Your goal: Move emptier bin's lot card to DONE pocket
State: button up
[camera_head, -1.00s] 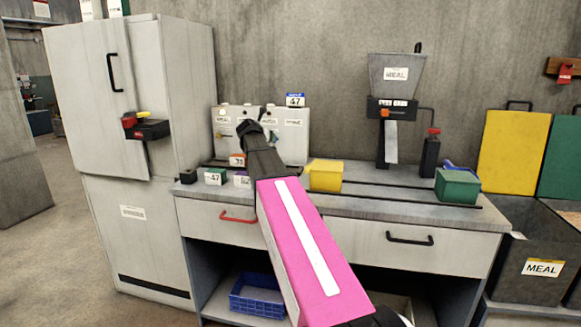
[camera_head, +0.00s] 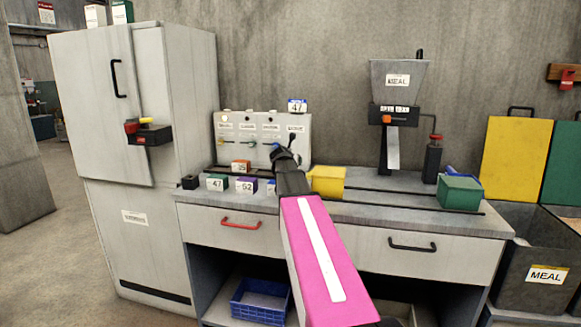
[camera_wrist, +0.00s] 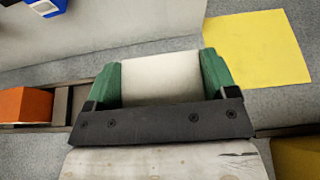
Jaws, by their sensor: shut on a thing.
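My gripper (camera_head: 285,160) is over the counter in front of the white panel. In the wrist view its green fingers (camera_wrist: 160,82) close on a pale, flat-looking thing (camera_wrist: 160,78); no marking shows on it and I cannot identify it. A white card with a blue top, reading 47 (camera_head: 297,105), stands on the panel's upper edge. I cannot make out a DONE pocket; the panel's (camera_head: 229,145) labels are too small to read.
Numbered blocks stand left of my arm: orange 35 (camera_head: 240,166), green 47 (camera_head: 215,183), purple 52 (camera_head: 246,185). A blue thing beside them is partly hidden by my arm. The counter between the bins is mostly clear.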

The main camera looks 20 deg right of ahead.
jog(key=shift+f, duration=1)
jog(key=shift+f, duration=0.1)
jog(key=o, duration=0.9)
jog(key=v, duration=1.2)
